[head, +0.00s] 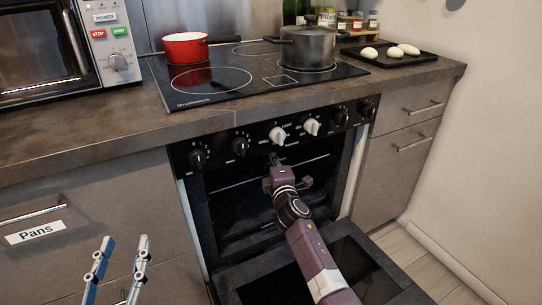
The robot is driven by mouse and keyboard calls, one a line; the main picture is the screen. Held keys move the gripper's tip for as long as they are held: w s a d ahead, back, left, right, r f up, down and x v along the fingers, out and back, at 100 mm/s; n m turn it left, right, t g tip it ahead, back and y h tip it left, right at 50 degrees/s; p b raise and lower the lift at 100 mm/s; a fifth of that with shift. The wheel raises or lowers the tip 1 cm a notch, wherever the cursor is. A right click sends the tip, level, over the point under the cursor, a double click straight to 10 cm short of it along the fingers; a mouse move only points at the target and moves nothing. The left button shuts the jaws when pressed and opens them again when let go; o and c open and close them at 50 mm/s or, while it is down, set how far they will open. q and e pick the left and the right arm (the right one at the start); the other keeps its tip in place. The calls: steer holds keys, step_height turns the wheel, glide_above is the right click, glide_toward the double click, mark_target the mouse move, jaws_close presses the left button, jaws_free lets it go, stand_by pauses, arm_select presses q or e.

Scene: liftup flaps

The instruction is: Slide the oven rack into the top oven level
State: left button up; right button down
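The oven (204,218) stands open below the counter, with its door (395,278) folded down. A thin light bar (236,186), which looks like the front edge of the oven rack, runs across the upper part of the dark cavity, on both sides of my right arm. The rest of the rack is too dark to make out. My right gripper (277,163) reaches into the oven mouth at the bar; its fingers are too small and hidden to tell whether they grip it. My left gripper (125,241) is at the lower left, in front of the drawers, open and empty.
A control panel with knobs (279,135) sits just above the oven opening. A red pot (185,48) and a grey pot (308,48) stand on the cooktop (215,98). A microwave (115,61) is at the left. Drawers (85,195) flank the oven.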

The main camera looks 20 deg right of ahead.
steer(key=c, duration=2.1)
jaws_free()
steer(key=shift+r, duration=0.15)
steer(key=shift+f, duration=0.3)
steer(key=s, duration=0.4)
steer(key=s+a, duration=0.1)
steer(key=s, duration=0.7)
steer(key=shift+a, duration=0.3)
